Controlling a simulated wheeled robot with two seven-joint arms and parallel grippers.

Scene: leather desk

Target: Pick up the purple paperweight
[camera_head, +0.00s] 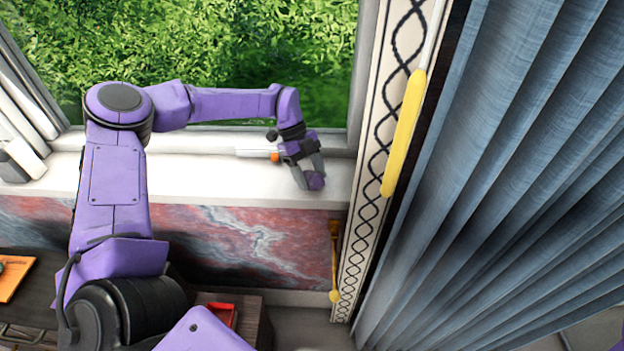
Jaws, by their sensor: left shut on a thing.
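My left gripper (307,178) is at the end of the purple arm that reaches in from the left, over the white window sill. It points down and is shut on the purple paperweight (315,182). The paperweight is a small rounded purple thing between the grey fingers, which partly hide it. It shows over the sill's front part near the right end; I cannot tell whether it touches the sill. My right gripper is not in view.
A thin pale thing with an orange end (275,157) shows on the sill (220,185) just left of the gripper. A patterned curtain strip with a yellow rod (404,135) and blue curtains (500,170) stand to the right. A dark desk (30,300) with an orange item is lower left.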

